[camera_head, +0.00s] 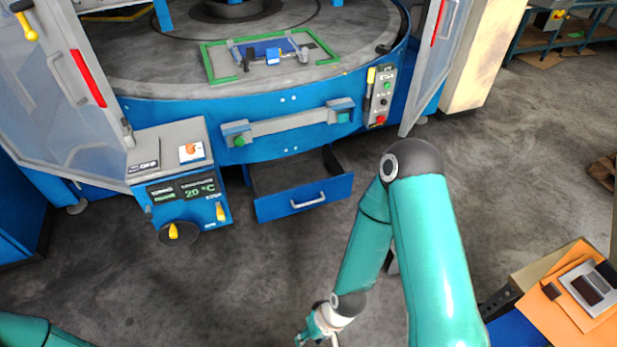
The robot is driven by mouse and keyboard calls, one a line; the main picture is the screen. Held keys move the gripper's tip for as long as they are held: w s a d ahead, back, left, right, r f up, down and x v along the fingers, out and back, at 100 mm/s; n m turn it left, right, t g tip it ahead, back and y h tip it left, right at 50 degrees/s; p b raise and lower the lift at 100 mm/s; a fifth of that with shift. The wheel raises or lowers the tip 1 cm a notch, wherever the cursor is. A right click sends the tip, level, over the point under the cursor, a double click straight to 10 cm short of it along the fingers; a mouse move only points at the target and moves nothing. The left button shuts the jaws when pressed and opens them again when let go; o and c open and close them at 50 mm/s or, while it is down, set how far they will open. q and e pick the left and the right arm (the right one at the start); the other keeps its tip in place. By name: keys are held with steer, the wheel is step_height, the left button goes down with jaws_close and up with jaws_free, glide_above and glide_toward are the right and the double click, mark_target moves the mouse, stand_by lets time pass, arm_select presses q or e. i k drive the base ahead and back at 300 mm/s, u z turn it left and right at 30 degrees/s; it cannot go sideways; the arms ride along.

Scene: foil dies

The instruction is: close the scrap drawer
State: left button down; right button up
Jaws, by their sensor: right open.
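The scrap drawer (331,193) is a blue-fronted drawer low in the blue machine, pulled out, with a silver bar handle (308,201) on its front. Its dark inside shows from above and looks empty. My right gripper (318,341) is at the bottom edge of the picture, partly cut off, well in front of the drawer and apart from it. It is open, and I see nothing between its fingers. My left arm shows only as a teal link at the bottom left corner; its gripper is out of the picture.
A blue control box (186,190) with a 20 °C display stands left of the drawer. A grey bar (288,124) runs above the drawer. Open machine doors stand at both sides. An orange-topped table (546,318) is at the lower right. The floor before the drawer is clear.

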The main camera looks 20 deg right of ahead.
mark_target(287, 186)
steer(key=u, duration=0.1)
steer(key=i, duration=1.25)
steer(key=z, duration=2.2)
steer(key=i, duration=0.5)
steer(key=u, duration=0.5)
steer(key=k, duration=0.25)
steer(key=z, duration=0.2)
